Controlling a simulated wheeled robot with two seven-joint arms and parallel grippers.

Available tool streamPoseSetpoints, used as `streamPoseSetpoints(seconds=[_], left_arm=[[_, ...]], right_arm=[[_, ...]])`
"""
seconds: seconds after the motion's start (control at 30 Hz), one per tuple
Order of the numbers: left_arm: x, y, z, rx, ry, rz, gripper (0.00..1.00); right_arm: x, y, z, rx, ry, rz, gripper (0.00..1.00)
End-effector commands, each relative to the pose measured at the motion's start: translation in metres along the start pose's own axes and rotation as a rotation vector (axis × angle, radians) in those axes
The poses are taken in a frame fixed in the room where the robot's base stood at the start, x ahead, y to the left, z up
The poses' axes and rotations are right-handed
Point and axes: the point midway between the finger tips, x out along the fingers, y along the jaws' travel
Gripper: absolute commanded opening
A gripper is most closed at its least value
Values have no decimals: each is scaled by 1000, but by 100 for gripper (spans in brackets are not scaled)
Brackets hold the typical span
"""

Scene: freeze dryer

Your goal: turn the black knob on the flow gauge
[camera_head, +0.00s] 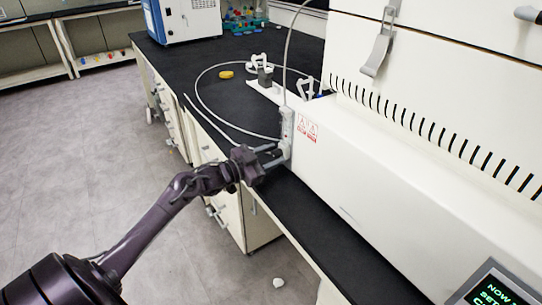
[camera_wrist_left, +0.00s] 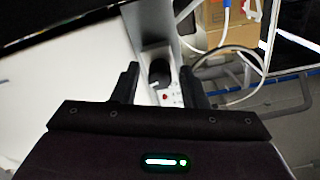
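The flow gauge (camera_head: 287,128) is a narrow pale upright piece at the left end of the big white machine (camera_head: 390,180). In the left wrist view the gauge (camera_wrist_left: 172,95) lies ahead, with its black knob (camera_wrist_left: 159,72) between the lines of my two fingers. My left gripper (camera_head: 277,154) is at the lower part of the gauge, and the knob is hidden in the head view. In the left wrist view my left gripper (camera_wrist_left: 160,85) is open, with a finger on either side of the knob and visible gaps. I cannot tell its exact distance. My right gripper is not in view.
A pale hose (camera_head: 198,92) loops over the black bench top (camera_head: 240,100) behind the gauge. A yellow round item (camera_head: 226,74) and a grey clamp-like piece (camera_head: 264,74) lie there. A display (camera_head: 495,292) is at lower right. The floor (camera_head: 90,150) at left is clear.

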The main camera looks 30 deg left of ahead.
Motion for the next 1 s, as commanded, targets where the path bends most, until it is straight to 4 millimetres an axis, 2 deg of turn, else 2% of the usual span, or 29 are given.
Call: streamPoseSetpoints(seconds=[0.03, 0.3, 0.67, 1.0], left_arm=[[0, 0, 0, 0, 0, 0, 32], [0, 0, 0, 0, 0, 0, 0], [0, -1, -3, -69, 0, 0, 0], [0, -2, -5, -330, 0, 0, 0]], right_arm=[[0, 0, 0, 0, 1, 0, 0], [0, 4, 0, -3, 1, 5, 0], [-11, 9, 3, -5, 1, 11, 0], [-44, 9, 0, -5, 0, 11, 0]])
